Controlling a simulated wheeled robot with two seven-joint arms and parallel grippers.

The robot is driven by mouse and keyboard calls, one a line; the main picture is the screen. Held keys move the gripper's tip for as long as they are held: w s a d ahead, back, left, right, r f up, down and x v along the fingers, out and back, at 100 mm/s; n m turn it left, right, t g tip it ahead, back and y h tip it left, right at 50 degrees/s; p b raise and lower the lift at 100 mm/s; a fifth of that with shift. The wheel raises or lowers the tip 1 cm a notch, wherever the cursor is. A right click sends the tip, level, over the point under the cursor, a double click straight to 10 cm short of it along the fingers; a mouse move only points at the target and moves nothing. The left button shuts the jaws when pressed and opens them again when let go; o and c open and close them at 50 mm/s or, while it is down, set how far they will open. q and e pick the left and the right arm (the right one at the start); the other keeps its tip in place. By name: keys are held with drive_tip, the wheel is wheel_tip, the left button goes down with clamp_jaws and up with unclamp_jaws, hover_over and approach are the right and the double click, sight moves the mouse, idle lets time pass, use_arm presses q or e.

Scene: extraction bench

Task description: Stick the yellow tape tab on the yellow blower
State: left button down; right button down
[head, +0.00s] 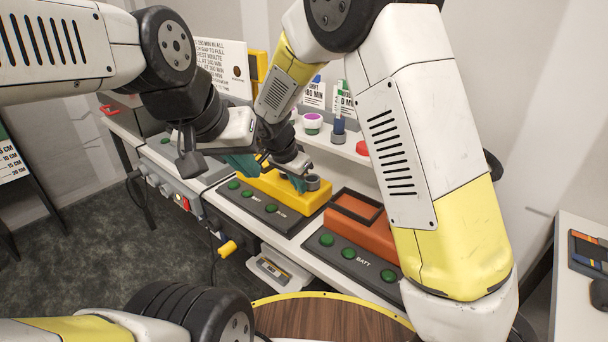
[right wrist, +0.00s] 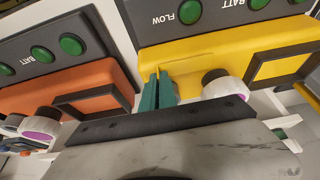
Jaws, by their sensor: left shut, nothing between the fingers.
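The yellow blower (head: 283,192) sits on the bench in a dark base with green buttons; it also fills the upper right of the right wrist view (right wrist: 195,55). My right gripper (head: 298,184) is over the blower, beside its grey round port. In the right wrist view its teal fingertips (right wrist: 158,92) are close together at the blower's yellow edge. A thin yellow ridge or strip shows on the blower there; I cannot tell whether it is the tape tab. My left gripper (head: 243,166), with teal fingers, is shut and empty just left of the blower.
An orange unit (head: 358,222) stands right of the blower, also at left in the right wrist view (right wrist: 95,78). A shelf (head: 340,145) with small jars runs behind. A yellow connector (head: 228,248) hangs in front of the bench. A round wooden top (head: 330,318) is nearest.

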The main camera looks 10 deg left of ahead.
drive_tip(key=shift+f, duration=0.4)
idle(1.4)
drive_tip(key=c, duration=2.1)
unclamp_jaws()
drive_tip(key=o, duration=0.5)
drive_tip(key=v, duration=0.8)
